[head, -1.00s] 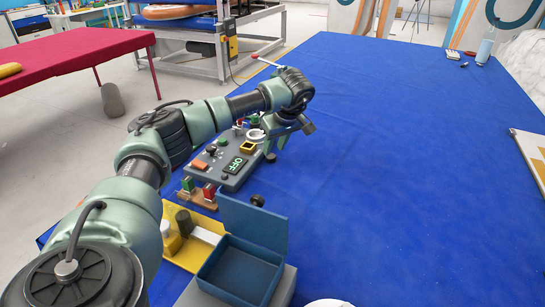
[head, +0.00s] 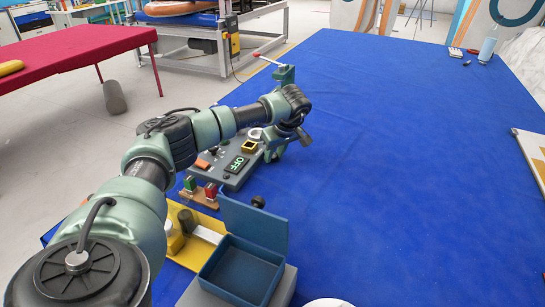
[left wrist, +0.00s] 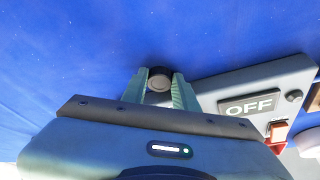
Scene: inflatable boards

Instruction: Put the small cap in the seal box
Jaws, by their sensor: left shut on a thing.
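My left gripper (head: 273,154) is over the blue table, at the right edge of the grey control panel. In the left wrist view its green fingers (left wrist: 160,88) are closed on a small round black cap (left wrist: 158,80), held at the fingertips. In the head view the cap is hidden or too small to make out. The seal box seems to be the open blue box (head: 240,272) at the bottom middle, with its lid (head: 253,222) standing up at the back. Its inside looks empty. My right gripper is not in view.
The control panel (head: 232,176) carries buttons and an OFF display (left wrist: 249,105). A yellow tray (head: 190,255) with small parts stands left of the box. A black knob (head: 258,201) is just behind the lid.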

